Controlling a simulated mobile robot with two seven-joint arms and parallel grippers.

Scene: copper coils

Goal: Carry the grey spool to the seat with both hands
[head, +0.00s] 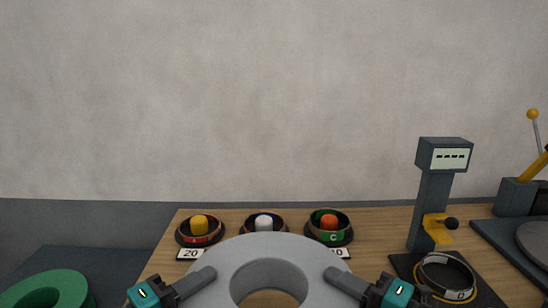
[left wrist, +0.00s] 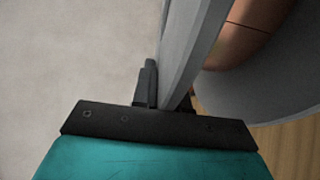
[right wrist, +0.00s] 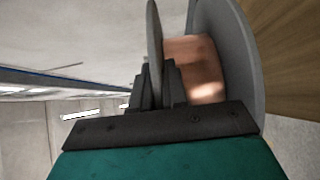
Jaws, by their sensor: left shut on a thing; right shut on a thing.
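The grey spool (head: 268,249) is at the bottom middle of the head view, its ring-shaped flange facing me and wood showing through its hole. My left gripper (head: 208,274) is shut on the left side of the flange, and my right gripper (head: 332,274) is shut on its right side. In the left wrist view the flange (left wrist: 190,45) stands between the fingers, with copper winding (left wrist: 240,38) beside it. In the right wrist view the fingers pinch the flange (right wrist: 154,40), and copper winding (right wrist: 192,70) shows next to it. I cannot identify the seat.
Behind the spool on the wooden table (head: 370,240) stand dark round holders with a yellow (head: 200,225), a white (head: 264,223) and an orange piece (head: 329,222). A grey display post (head: 432,200) and a banded ring (head: 447,277) are at right. A green ring (head: 75,288) is at lower left.

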